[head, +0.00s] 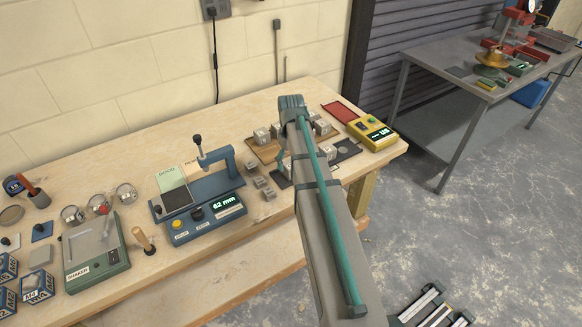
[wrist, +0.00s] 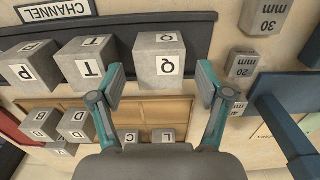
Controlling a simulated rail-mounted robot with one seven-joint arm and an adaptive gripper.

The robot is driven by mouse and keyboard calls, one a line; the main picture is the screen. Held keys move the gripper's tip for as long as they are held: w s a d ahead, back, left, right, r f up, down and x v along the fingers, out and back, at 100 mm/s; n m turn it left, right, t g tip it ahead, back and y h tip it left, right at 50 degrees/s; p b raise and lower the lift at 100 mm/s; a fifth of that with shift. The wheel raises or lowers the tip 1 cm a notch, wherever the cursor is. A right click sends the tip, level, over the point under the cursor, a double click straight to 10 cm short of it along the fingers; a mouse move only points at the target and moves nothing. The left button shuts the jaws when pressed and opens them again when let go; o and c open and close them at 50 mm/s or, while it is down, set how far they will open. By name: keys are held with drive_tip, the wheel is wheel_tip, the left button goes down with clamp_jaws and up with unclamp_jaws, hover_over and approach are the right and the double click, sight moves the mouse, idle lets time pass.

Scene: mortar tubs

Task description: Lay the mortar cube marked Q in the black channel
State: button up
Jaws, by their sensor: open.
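In the wrist view the grey cube marked Q (wrist: 160,58) is between my gripper's two fingers (wrist: 160,88), with a finger on each side and gaps visible. My gripper is open. The black channel (wrist: 190,28) is a long dark strip behind and partly under the row of cubes, beside a CHANNEL label (wrist: 68,10). Cubes T (wrist: 90,62) and another lettered cube (wrist: 32,65) stand left of Q along the same strip. I cannot tell whether Q rests on the channel floor. In the head view my arm hides Q and the gripper's fingertips.
A wooden tray (wrist: 150,107) holds several lettered cubes below Q. Cubes marked in mm (wrist: 242,65) stand close to the right. The blue measuring device (head: 205,210) stands left of my arm, a yellow device (head: 372,133) to its right.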

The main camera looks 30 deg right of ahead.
wheel_tip(320, 180, up, 10)
drive_tip(key=b, duration=0.2)
drive_tip(key=shift+f, duration=0.25)
